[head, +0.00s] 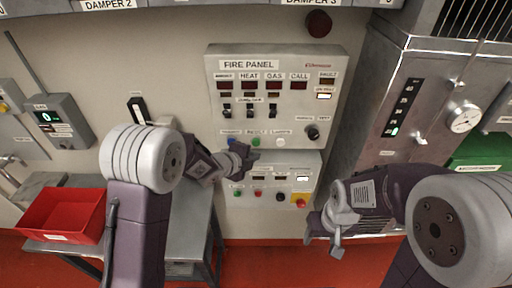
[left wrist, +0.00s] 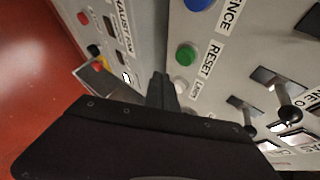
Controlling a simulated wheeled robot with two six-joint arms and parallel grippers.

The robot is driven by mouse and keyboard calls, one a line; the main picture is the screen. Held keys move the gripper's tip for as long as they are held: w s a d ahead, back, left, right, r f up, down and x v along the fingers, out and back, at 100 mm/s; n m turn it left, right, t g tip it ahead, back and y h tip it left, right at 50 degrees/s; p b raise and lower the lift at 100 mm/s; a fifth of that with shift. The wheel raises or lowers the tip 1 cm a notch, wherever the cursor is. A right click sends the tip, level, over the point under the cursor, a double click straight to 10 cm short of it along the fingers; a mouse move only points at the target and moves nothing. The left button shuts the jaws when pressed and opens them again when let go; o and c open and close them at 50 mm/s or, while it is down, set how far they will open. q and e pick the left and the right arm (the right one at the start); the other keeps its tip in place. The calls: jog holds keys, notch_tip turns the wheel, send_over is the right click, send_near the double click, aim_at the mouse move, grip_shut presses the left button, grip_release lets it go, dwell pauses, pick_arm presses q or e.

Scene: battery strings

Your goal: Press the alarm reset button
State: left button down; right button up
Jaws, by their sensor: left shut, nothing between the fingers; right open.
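The fire panel (head: 262,125) is on the wall, with a row of buttons along its lower edge. The green button labelled RESET (left wrist: 185,55) is clear in the left wrist view; in the head view this green button (head: 255,142) sits just above my left fingertips. My left gripper (head: 244,157) is shut and empty, just below the panel's button row. Its dark fingertips (left wrist: 161,88) show below and left of the green button, apart from it in the picture; the exact gap is unclear. My right gripper (head: 328,236) is open and empty at the lower right.
A blue button (head: 233,141) and a white lamp-test button (head: 281,143) flank the green one. Toggle switches (left wrist: 288,112) are close by. A lower panel (head: 285,170) with a red knob (head: 301,203) is beneath. A red bin (head: 62,212) stands on a table at left.

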pick_arm(q)
jog(key=shift+s+b, duration=0.4)
jog(key=shift+s, duration=0.7)
jog(key=shift+f, duration=0.1)
jog(key=s+a+f+n+y+b, duration=0.3)
jog(key=a+f+n+b, duration=0.15)
jog(key=a, duration=0.35)
jog(key=s+a+f+n+y+b, duration=0.2)
jog(key=s+a+f+n+b, duration=0.15)
jog(key=a+n+b, duration=0.3)
jog(key=s+a+f+n+g, duration=0.1)
jog(key=s+f+n+g, duration=0.1)
jog(key=s+n, duration=0.2)
jog(key=s+f+n+g, duration=0.3)
jog(key=s+n, duration=0.1)
jog(key=s, duration=0.4)
jog(key=s+a+f+n+g+y+p, duration=0.1)
jog(key=s+f+n+g, duration=0.1)
jog(key=s+n, duration=0.3)
jog(key=shift+s+a+f+g, duration=0.3)
jog(key=shift+s+g, duration=0.25)
jog(key=shift+g, duration=0.15)
